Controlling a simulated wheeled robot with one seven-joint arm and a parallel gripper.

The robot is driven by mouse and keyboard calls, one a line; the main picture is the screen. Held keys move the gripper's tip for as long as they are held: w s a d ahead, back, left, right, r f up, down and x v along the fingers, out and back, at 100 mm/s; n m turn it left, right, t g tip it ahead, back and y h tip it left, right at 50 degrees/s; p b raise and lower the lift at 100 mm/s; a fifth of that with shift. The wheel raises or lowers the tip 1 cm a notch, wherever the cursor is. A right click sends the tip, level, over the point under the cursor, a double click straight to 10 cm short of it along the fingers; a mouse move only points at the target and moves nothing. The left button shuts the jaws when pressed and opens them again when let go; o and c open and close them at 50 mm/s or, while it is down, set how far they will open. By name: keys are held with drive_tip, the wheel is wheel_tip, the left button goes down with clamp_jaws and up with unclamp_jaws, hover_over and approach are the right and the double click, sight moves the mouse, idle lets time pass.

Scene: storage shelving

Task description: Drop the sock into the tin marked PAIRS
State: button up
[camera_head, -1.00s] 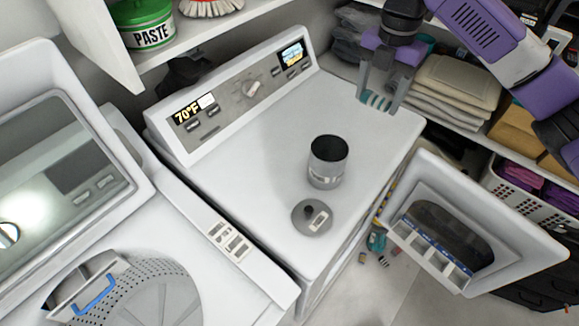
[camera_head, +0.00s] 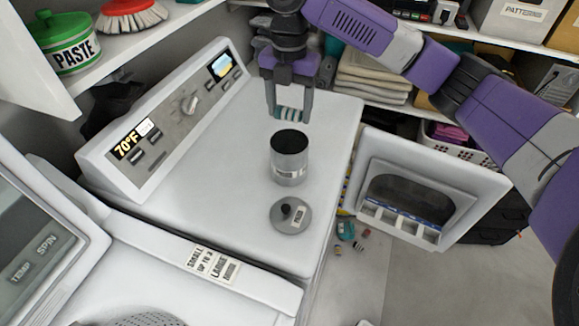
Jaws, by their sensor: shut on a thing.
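The tin (camera_head: 289,163) is an open grey metal cylinder standing upright on the white dryer top. It has a pale label on its front, too small to read. Its inside looks dark and I cannot see the bottom. My gripper (camera_head: 289,116) points down just behind the tin's rim in the picture, shut on a teal and white striped sock (camera_head: 286,113). The sock appears above the far side of the tin's mouth; I cannot tell the exact height. A round grey lid (camera_head: 290,214) with a dark knob lies in front of the tin.
The dryer's control panel (camera_head: 185,105) rises along the left. The dryer door (camera_head: 432,187) hangs open at the right. A shelf with a green PASTE tub (camera_head: 66,42) is at upper left. Folded towels (camera_head: 372,77) sit on a shelf behind. Small items lie on the floor.

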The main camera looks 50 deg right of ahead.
drive_tip(key=shift+f, duration=0.35)
drive_tip(key=o, duration=1.4)
drive_tip(key=shift+r, duration=0.2)
wheel_tip(320, 180, up, 8)
drive_tip(key=shift+f+b, duration=0.25)
drive_tip(key=shift+b, duration=0.2)
